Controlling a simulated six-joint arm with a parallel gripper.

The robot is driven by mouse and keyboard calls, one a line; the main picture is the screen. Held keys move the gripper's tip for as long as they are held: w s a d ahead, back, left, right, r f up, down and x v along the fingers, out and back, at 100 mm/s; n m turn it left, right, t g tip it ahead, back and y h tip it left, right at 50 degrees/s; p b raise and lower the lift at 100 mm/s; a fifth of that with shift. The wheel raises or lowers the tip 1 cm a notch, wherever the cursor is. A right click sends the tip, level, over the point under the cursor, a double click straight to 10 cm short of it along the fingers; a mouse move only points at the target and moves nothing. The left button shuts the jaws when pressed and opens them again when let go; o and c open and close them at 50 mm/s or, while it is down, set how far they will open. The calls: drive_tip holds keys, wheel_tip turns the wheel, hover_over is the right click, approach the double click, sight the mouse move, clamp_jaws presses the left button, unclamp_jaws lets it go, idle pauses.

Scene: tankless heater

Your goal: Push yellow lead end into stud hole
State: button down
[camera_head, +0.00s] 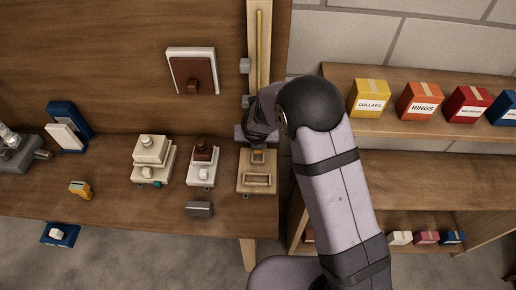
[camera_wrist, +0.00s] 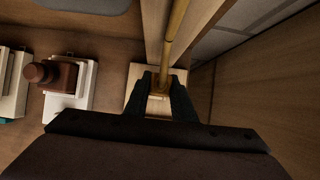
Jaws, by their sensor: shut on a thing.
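The yellow lead (camera_head: 260,38) runs down a pale wooden channel at the top centre of the head view. In the wrist view the lead (camera_wrist: 174,35) comes down between the two dark fingers of my gripper (camera_wrist: 163,83). My gripper is shut on the lead near its lower end. Below the fingers is a pale wooden block (camera_head: 243,184), which also shows in the wrist view (camera_wrist: 135,88). In the head view my arm covers most of the gripper. The stud hole cannot be made out, and I cannot tell whether the lead end touches anything.
A white unit with a brown top (camera_head: 203,168) and a cream stepped unit (camera_head: 150,160) stand left of the block. A grey block (camera_head: 199,209) lies near the bench's front edge. Shelves with labelled boxes (camera_head: 418,101) stand at right. A framed brown panel (camera_head: 193,75) is above.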

drive_tip(key=shift+f, duration=0.25)
drive_tip(key=shift+f+b, duration=1.5)
drive_tip(key=shift+b, duration=0.05)
drive_tip(key=shift+f+b, duration=1.15)
drive_tip(key=shift+f, duration=0.1)
idle(1.3)
drive_tip(key=c, duration=1.4)
unclamp_jaws()
drive_tip(key=shift+r, duration=0.1)
drive_tip(key=p+v, duration=0.1)
drive_tip(key=v, duration=0.6)
